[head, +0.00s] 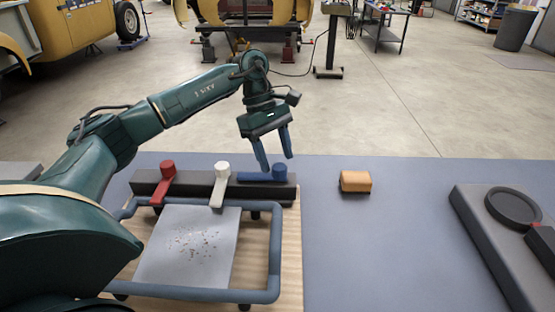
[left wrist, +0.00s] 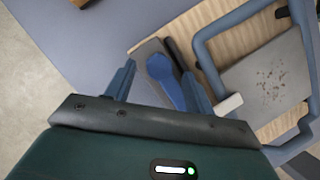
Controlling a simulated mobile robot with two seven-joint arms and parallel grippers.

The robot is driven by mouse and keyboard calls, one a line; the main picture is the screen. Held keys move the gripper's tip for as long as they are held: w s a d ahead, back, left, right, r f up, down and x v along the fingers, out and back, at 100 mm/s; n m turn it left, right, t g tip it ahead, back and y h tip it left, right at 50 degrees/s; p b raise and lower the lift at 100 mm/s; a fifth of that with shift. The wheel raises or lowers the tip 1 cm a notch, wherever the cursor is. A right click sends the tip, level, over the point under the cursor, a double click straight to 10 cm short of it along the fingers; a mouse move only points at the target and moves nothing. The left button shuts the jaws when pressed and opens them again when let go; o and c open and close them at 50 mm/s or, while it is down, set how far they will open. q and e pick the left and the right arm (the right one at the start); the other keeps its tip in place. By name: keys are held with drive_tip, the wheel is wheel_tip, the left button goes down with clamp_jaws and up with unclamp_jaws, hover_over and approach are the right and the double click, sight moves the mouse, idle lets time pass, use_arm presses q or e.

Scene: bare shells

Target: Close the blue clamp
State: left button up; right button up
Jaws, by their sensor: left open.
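The blue clamp (head: 255,177) sits at the right end of a dark bar (head: 200,190). Its lever lies along the bar, pointing left from its round knob. The red clamp (head: 166,180) and white clamp (head: 220,182) have levers pointing toward me, across the bar to the speckled grey sheet (head: 190,245). My left gripper (head: 277,162) is open, pointing down just above the blue clamp. In the left wrist view the blue clamp (left wrist: 160,68) shows between its two fingers (left wrist: 159,70); contact cannot be told. My right gripper is not in view.
A blue tubular frame (head: 275,250) surrounds the sheet on a wooden board (head: 292,285). An orange block (head: 355,181) lies to the right on the blue-grey table (head: 390,250). A dark grey fixture with a round ring (head: 515,208) stands at the far right. The table between is clear.

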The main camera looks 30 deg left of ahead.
use_arm(q)
drive_tip(key=shift+x, duration=1.05)
clamp_jaws()
